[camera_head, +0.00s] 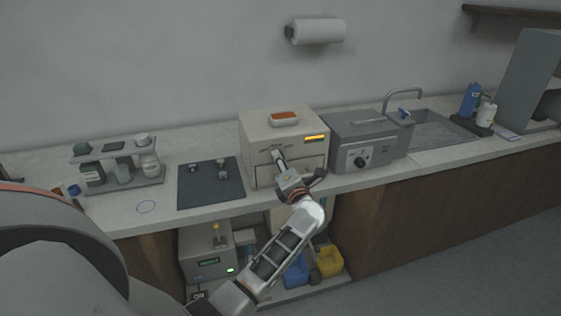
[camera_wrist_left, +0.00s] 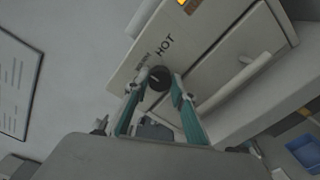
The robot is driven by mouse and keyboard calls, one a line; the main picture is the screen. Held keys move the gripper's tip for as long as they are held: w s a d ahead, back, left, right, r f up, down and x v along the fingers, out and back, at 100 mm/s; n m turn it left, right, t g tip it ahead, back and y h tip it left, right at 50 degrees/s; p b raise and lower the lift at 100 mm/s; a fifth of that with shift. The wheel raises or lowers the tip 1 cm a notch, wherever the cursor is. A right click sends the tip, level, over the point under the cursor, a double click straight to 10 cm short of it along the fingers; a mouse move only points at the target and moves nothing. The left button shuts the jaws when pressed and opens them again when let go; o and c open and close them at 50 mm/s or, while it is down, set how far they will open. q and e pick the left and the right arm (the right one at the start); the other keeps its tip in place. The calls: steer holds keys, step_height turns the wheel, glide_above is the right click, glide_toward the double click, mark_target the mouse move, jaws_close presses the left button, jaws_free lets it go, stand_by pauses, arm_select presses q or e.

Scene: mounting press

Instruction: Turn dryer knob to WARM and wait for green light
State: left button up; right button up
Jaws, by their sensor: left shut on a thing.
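The dryer (camera_head: 256,143) is a cream box on the counter with an amber lit strip (camera_head: 316,138) at its upper right front. The amber light also shows at the top edge of the left wrist view (camera_wrist_left: 186,3). A dark round knob (camera_wrist_left: 158,78) sits on the dryer's front, near a printed HOT label and another marking too blurred to read. My left gripper (camera_head: 279,160) is at the dryer's front. In the left wrist view its teal fingers (camera_wrist_left: 159,83) are shut around the knob. The knob is hidden in the head view. My right gripper is out of view.
A grey box with a dial (camera_head: 362,135) stands right of the dryer, then a sink (camera_head: 440,132). A dark mat (camera_head: 211,185) with small items lies left. Below the counter, a grey device (camera_head: 206,258) shows a small green light, beside blue and yellow bins (camera_head: 329,262).

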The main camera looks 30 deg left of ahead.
arm_select(q)
steer(key=o, duration=1.1)
steer(key=v, duration=1.2)
